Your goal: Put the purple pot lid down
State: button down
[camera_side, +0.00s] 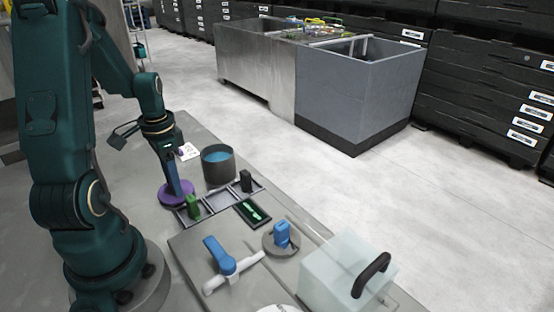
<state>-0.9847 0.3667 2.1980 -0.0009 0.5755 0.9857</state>
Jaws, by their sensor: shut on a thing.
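The purple pot lid (169,194) is a flat round disc low over the grey table at the left, beside the segmented tray. My gripper (178,188) points down at the lid's middle and is shut on it. The fingertips and the lid's knob are hard to make out. I cannot tell whether the lid touches the table. A dark grey pot (219,170) with a blue inside stands open to the right of and behind the lid.
A segmented tray (222,199) holds a green block (193,206) and a black block (246,181). A blue-handled valve (220,256), a blue piece (282,234) on a grey disc and a translucent box (335,275) stand nearer. Table behind the lid looks clear.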

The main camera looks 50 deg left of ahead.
jog(key=shift+c, duration=2.3)
grip_release()
jog(key=shift+f, duration=0.1)
notch_tip(320, 180, up, 11)
jog(key=d+r+t, duration=0.3)
jog(key=d+t, duration=0.2)
jog(key=d, duration=1.6)
jog(key=shift+r+t, duration=0.2)
jog(key=shift+t, duration=0.1)
jog(key=shift+s, duration=0.1)
